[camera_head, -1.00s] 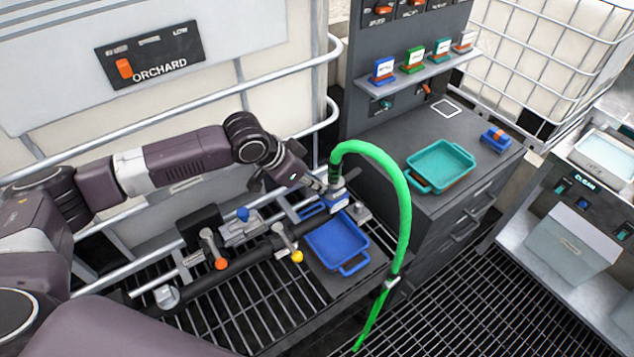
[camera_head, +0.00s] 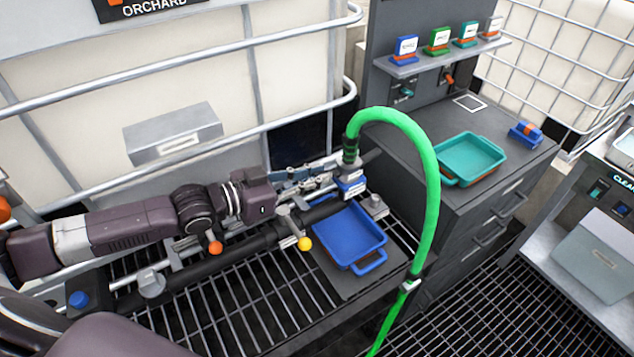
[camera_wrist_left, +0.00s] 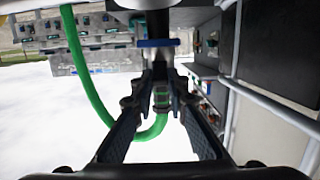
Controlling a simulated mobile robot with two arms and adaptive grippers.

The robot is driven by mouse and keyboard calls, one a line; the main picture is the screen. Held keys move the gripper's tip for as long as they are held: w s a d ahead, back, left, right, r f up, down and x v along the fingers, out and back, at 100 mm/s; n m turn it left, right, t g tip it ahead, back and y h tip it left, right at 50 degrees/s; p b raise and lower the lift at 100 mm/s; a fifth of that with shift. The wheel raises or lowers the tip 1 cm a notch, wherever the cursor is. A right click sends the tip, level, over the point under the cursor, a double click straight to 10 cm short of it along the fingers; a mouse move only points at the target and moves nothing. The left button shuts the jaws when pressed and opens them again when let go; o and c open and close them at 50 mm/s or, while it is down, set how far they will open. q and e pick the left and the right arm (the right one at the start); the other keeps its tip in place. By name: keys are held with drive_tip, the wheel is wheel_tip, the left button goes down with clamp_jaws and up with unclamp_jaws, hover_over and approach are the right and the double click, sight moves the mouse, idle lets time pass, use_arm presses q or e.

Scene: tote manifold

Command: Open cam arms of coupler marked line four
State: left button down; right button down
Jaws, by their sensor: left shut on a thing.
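The coupler (camera_head: 350,182) stands on the black manifold pipe, below the end of a green hose (camera_head: 425,190). It is grey with a blue tag, whose lettering is too small to read. My left gripper (camera_head: 328,175) reaches it from the left, with its fingertips at the coupler's near side. In the left wrist view the gripper's fingers (camera_wrist_left: 160,72) converge at the coupler, below a blue band (camera_wrist_left: 157,43). It is shut on a small part there, seemingly a cam arm, largely hidden by the fingers. My right gripper is not in view.
A blue tray (camera_head: 348,238) sits just right of the pipe. Valve handles with a yellow knob (camera_head: 304,244) and an orange knob (camera_head: 215,248) stand close to my left arm. A teal tray (camera_head: 470,158) rests on the dark cabinet. Tank cage rails run behind the arm.

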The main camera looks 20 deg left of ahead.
sight(315, 175)
use_arm(q)
drive_tip(key=shift+f+t+b, duration=0.15)
drive_tip(key=shift+t+b, duration=0.15)
drive_tip(key=shift+b, duration=0.1)
drive_tip(key=c, duration=1.9)
unclamp_jaws()
wheel_tip(315, 175, up, 10)
drive_tip(key=shift+r, duration=0.1)
